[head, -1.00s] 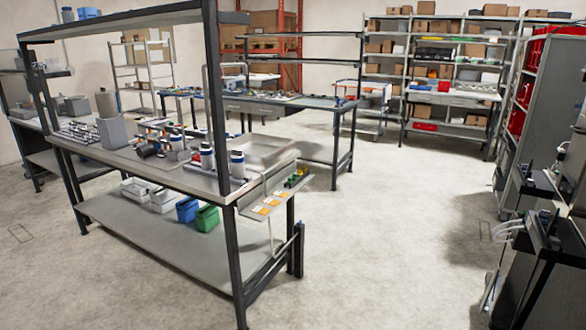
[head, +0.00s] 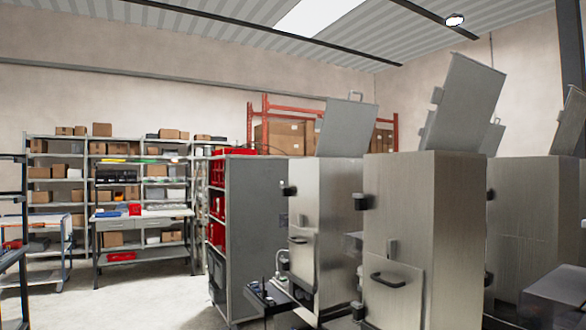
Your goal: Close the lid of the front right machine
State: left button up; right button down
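Several tall metal machines with raised lids stand on the right in the head view. The nearest machine (head: 425,205) has its square lid (head: 465,100) standing up, tilted a little back to the right. A machine to its left (head: 325,215) also has its lid (head: 347,128) raised. Behind on the right is another machine (head: 520,215) with an upright lid (head: 491,138), partly hidden by the nearest one. A further raised lid (head: 572,122) is cut off at the right edge. I cannot tell which machine is the front right one. Neither gripper is in view.
A grey cabinet with red bins (head: 255,225) stands left of the machines. Shelves with boxes (head: 60,175) and a workbench (head: 140,225) line the back wall. A small dark shelf (head: 268,297) juts out low by the left machine. Clear floor (head: 165,305) shows at lower left.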

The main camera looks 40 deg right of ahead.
aim_at(346, 127)
jog(key=i+l+z, duration=0.15)
jog(key=i+z, duration=0.55)
jog(key=i, duration=0.2)
jog(key=i+j+z, duration=0.2)
jog(key=i+z, duration=0.15)
jog(key=i, duration=0.1)
